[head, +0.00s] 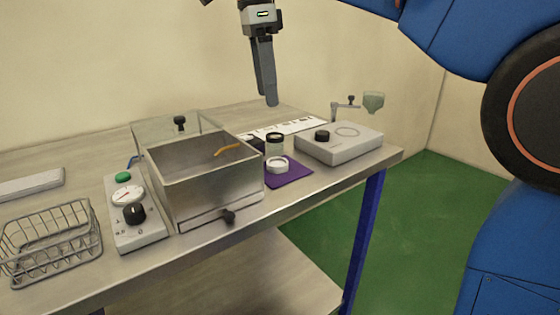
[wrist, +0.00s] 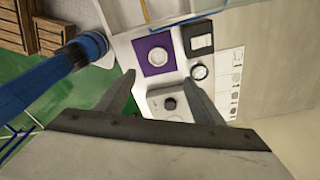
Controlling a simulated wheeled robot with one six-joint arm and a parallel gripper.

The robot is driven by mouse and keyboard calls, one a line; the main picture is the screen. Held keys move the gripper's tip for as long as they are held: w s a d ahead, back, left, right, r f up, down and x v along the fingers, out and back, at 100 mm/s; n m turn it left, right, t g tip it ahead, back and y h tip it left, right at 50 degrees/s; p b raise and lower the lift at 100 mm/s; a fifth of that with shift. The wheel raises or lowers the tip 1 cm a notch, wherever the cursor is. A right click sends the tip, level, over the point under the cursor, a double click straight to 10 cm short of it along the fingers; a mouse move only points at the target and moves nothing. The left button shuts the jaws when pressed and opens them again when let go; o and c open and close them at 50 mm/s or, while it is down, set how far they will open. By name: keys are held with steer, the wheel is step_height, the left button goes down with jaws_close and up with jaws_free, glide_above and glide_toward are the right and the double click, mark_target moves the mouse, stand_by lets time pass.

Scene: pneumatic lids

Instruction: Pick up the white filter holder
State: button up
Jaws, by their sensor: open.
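The white filter holder (head: 277,166) is a short round white ring lying on a purple mat (head: 291,174) near the table's front edge. It also shows in the wrist view (wrist: 158,57), on the purple square (wrist: 148,68). My gripper (head: 271,102) hangs above the back of the table in the head view, pointing down and apart from everything. In the wrist view its two fingers (wrist: 160,82) are spread, with nothing held between them. The filter holder lies beyond the fingertips in that view.
A dark-lidded jar (head: 274,143) stands just behind the filter holder. A clear-walled metal box (head: 205,180) stands left of the mat, and a grey device with a black knob (head: 338,147) stands right. A gauge panel (head: 134,212) and wire basket (head: 50,243) are further left.

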glide_above(277, 165)
steer(key=f, duration=1)
steer(key=shift+w+a+f, duration=0.25)
steer(key=shift+a, duration=0.15)
steer(key=shift+s+d+f, duration=0.1)
steer(key=shift+d+f, duration=0.05)
steer(key=shift+f, duration=1.25)
steer(key=shift+s+d+f, duration=0.1)
steer(key=shift+f, duration=1.25)
steer(key=c, duration=1.1)
steer(key=shift+r, duration=0.15)
